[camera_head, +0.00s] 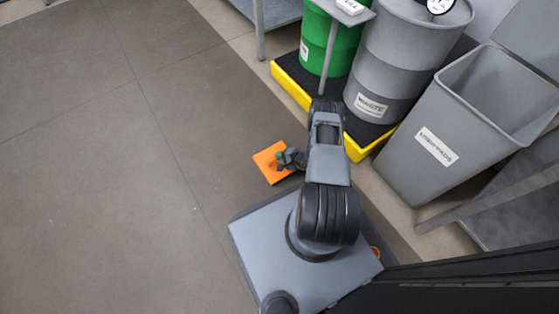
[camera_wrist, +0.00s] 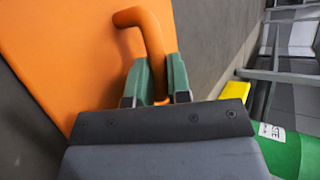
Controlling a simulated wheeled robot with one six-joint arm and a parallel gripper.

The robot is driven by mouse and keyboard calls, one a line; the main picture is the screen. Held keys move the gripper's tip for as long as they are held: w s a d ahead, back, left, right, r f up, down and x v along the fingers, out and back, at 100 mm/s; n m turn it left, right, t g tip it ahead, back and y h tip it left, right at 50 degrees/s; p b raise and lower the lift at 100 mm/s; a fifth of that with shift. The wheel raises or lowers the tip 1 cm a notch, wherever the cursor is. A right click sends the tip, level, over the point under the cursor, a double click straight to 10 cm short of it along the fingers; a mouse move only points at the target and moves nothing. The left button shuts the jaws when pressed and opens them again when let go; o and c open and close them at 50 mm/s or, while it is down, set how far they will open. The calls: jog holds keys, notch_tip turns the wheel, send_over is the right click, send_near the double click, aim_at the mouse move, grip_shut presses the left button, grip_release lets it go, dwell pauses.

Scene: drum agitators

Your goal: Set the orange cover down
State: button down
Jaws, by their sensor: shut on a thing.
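The orange cover (camera_head: 270,164) is a flat square plate beside my arm in the head view, low near the floor. Whether it touches the floor I cannot tell. In the wrist view the orange cover (camera_wrist: 70,50) fills the upper left, with a bent orange handle rising from it. My gripper (camera_wrist: 158,82) has its green fingers on either side of this handle and is shut on it. In the head view my gripper (camera_head: 285,160) is small and partly covers the plate's right side.
A green drum (camera_head: 318,45) and a grey waste drum (camera_head: 390,70) stand on a yellow-edged spill pallet (camera_head: 290,88). A grey bin (camera_head: 430,130) stands to the right. A table leg (camera_head: 259,30) is at the top. The floor (camera_head: 90,150) to the left is clear.

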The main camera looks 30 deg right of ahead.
notch_tip(320, 180, down, 3)
jog(key=shift+s+r+b, duration=0.1)
jog(key=shift+r+b, duration=0.05)
jog(key=shift+b, duration=0.6)
jog(key=c, duration=1.1)
grip_release()
jog(key=shift+o, duration=0.2)
jog(key=shift+r, duration=0.15)
